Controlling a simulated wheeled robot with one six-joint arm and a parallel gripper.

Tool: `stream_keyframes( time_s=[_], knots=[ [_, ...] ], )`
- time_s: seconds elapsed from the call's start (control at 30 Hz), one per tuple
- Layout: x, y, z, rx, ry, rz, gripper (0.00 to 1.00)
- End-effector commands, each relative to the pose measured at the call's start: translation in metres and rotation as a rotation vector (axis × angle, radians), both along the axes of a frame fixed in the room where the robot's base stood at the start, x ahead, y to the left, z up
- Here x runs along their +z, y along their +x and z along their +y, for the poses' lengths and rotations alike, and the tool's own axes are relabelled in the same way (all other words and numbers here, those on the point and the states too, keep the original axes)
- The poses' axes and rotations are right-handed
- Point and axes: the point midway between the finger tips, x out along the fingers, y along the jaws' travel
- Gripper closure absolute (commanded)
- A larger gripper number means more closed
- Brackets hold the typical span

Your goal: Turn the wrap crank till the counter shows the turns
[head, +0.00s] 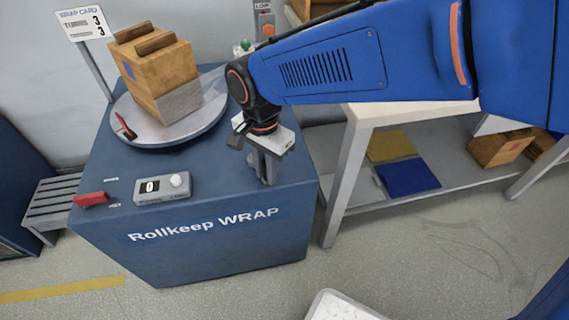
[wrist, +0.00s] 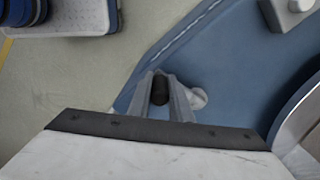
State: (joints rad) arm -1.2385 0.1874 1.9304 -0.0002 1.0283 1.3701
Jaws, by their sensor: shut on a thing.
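The wrap machine is a blue cabinet (head: 200,245) lettered "Rollkeep WRAP". Its counter (head: 150,186) is a small grey box with a white knob, and its window reads 0. The wrap card (head: 83,23) on a post at the back left has a line that looks like "TURNS" and shows 3s at its right. My gripper (head: 267,180) points down over the cabinet's right part. In the wrist view my gripper (wrist: 167,95) is shut on the black crank handle (wrist: 160,91). A pale round part (wrist: 198,98) shows beside the fingers. The rest of the crank is hidden.
A wooden crate (head: 157,65) stands on the round turntable (head: 205,118), with a red clip (head: 125,127) near it. A red switch (head: 91,199) sits at the cabinet's front left. A bench (head: 352,165) with a lower shelf stands close on the right.

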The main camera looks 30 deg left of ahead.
Motion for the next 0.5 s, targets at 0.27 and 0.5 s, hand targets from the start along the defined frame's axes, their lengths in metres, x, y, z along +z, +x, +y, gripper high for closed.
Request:
stream_keyframes(
  time_s=[0.27,0.5],
  knots=[
    [0.000,-0.011,0.010,-0.101,0.000,0.000,1.00],
    [0.000,-0.014,0.014,-0.099,0.001,-0.001,1.00]
  ],
)
